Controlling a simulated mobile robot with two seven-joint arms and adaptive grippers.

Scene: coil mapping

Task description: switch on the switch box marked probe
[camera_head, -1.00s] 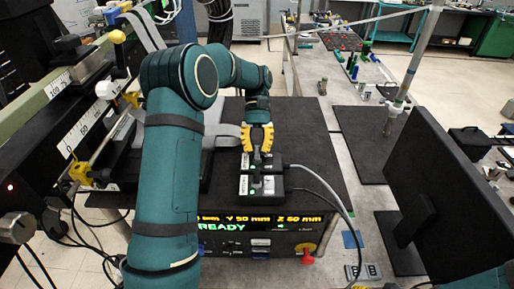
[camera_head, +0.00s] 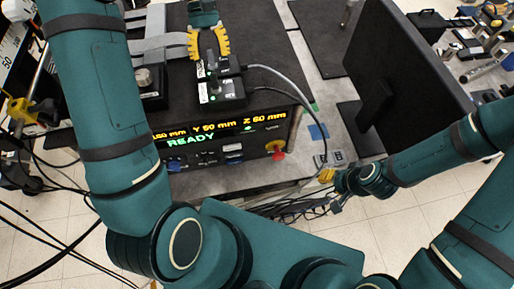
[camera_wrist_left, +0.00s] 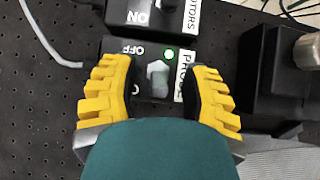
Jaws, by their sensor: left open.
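The probe switch box (camera_wrist_left: 150,85) is black with a white PROBE label, an OFF mark, a green spot and a grey lever (camera_wrist_left: 157,78). I cannot tell which way the lever is set. In the head view it is the farther of two boxes (camera_head: 217,68). My left gripper (camera_head: 208,48) is open, with yellow fingers pointing down at that box. In the left wrist view the fingers (camera_wrist_left: 157,90) stand on either side of the lever, apart from it. My right gripper (camera_head: 328,175) is small at the right, near the table's front edge; its jaws are unclear.
The motors switch box (camera_wrist_left: 150,14) is close beside the probe box, on the near side in the head view (camera_head: 222,93). Cables run right from both. A controller display (camera_head: 215,130) reads READY. A black monitor (camera_head: 405,70) stands at the right.

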